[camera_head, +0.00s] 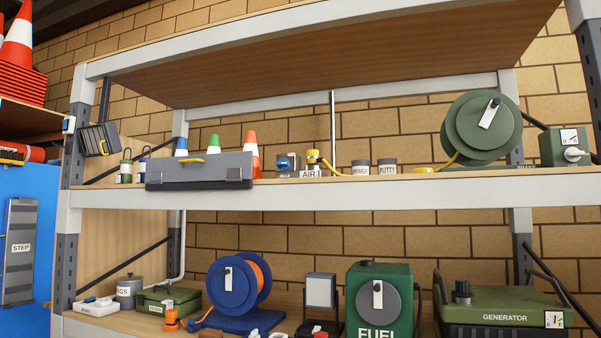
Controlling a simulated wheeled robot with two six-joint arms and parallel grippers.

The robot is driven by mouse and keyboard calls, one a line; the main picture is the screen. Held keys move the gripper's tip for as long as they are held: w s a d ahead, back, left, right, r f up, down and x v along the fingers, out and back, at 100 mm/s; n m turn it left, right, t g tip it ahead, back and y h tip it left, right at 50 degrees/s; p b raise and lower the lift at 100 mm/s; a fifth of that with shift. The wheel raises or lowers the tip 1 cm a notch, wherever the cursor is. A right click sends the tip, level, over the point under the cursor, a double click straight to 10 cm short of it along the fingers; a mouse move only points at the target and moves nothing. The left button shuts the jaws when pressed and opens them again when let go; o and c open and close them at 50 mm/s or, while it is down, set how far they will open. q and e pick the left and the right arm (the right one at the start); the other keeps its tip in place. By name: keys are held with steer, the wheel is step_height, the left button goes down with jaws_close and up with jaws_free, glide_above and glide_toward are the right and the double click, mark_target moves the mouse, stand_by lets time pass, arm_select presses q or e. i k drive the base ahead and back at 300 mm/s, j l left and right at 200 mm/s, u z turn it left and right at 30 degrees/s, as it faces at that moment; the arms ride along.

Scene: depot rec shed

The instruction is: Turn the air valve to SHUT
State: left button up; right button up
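A small grey block labelled AIR (312,174) stands on the upper shelf, a little left of the middle of the head view. A yellow part (312,157) sits on top of it, and a blue part (286,162) is just to its left. They are too small for me to tell how the valve is turned or to read a SHUT mark. A thin pale upright pipe (333,130) stands just right of it. Neither of my grippers is in view.
On the upper shelf (400,191), a grey toolbox (200,170) and small cones stand left of the valve. PRIMER (361,168) and PUTTY (387,168) tins stand right, then a green reel (482,127). Below are a blue reel (230,290), a FUEL can (380,300) and a generator (505,306).

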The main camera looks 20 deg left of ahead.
mark_target(283, 164)
steer(key=i+l+u, duration=0.2)
steer(key=i, duration=0.3)
steer(key=i+l+u, duration=0.2)
steer(key=i, duration=0.3)
steer(key=l, duration=0.1)
